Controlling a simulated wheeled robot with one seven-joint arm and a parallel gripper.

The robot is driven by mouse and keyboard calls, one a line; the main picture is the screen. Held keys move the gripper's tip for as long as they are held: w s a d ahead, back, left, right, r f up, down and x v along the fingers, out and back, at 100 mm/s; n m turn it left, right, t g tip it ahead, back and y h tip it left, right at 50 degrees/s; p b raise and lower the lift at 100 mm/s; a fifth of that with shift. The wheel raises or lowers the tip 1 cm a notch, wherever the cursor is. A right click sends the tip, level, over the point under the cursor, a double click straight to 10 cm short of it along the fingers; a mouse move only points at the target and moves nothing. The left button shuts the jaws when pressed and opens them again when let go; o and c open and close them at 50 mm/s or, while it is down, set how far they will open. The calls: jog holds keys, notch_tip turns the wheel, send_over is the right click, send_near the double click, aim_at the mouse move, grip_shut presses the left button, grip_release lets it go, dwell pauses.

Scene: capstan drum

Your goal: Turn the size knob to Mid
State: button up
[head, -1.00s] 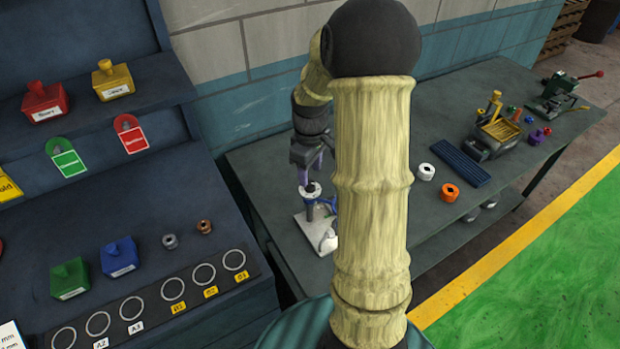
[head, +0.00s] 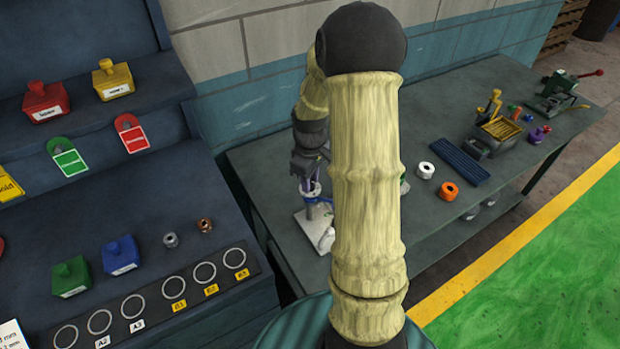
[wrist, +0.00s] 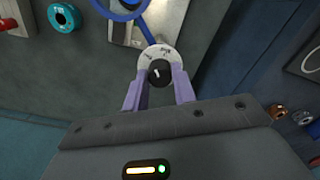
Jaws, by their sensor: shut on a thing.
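The size knob (wrist: 159,73) is a black round knob with a white pointer mark, on a pale round dial (wrist: 153,54) with small dark markings too small to read. In the wrist view my gripper (wrist: 159,84) has its two purple fingers on either side of the knob, shut on it. In the head view my gripper (head: 307,184) is over the dial on the white-based device (head: 309,227) on the bench. My arm hides part of that device. The blue handwheel (wrist: 120,10) shows beside the dial in the wrist view.
The bench (head: 262,190) also carries a white ring (head: 426,170), an orange ring (head: 449,191) and a ribbed blue tray (head: 460,163) to the right. A dark shelf unit (head: 205,275) with coloured weights and marked circles stands at the left. A teal ring (wrist: 64,18) lies near the device.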

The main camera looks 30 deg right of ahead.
jog(key=shift+m, duration=3.4)
jog(key=shift+w, duration=0.1)
jog(key=o, duration=1)
jog(key=shift+r, duration=0.1)
notch_tip(320, 180, up, 17)
jog(key=shift+r+b, duration=0.15)
jog(key=shift+b, duration=0.8)
